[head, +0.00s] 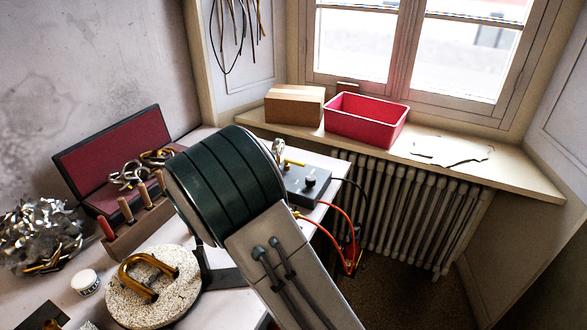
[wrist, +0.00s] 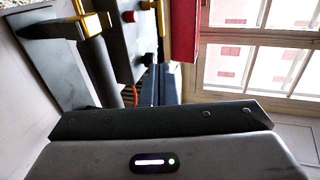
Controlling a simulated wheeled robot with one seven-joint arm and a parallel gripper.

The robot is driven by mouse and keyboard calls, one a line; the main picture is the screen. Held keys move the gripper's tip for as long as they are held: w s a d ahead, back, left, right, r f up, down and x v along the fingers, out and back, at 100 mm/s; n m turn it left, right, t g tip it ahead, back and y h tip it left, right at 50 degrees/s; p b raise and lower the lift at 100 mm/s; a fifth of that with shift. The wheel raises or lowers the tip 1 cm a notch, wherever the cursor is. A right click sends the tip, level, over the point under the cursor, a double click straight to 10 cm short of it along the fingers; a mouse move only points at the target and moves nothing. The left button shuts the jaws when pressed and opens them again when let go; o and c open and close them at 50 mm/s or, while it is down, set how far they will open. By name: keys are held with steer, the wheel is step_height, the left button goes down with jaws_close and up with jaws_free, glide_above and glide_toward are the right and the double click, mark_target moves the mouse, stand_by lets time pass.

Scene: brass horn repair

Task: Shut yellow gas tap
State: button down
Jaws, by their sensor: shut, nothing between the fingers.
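The yellow gas tap (head: 293,162) shows as a thin yellow lever on top of a dark box (head: 318,188) at the table's far right corner. Its lever lies roughly sideways in the head view. In the wrist view a yellow lever (wrist: 160,16) shows at the top, above the fingers. My gripper (wrist: 166,80) is shut and empty, its slim dark fingers pointing toward the box side. In the head view my gripper is hidden behind my large dark arm joint. I cannot tell how far the fingertips are from the lever.
Orange hoses (head: 348,225) hang off the table's right edge. A red bin (head: 365,118) and cardboard box (head: 294,103) stand on the sill above the radiator (head: 400,205). A pale round pad (head: 178,300), tool rack (head: 140,225) and dark stand (wrist: 55,28) are left of my arm.

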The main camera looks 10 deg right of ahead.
mark_target(298, 165)
steer(key=p+x, duration=0.3)
steer(key=x, duration=1.6)
steer(key=shift+w+d+f+p, duration=0.15)
steer(key=shift+w+p, duration=0.1)
steer(key=shift+p, duration=0.1)
steer(key=shift+d+f+b, duration=0.2)
steer(key=shift+b, duration=0.75)
steer(key=shift+r+b, duration=0.1)
steer(key=shift+b, duration=0.35)
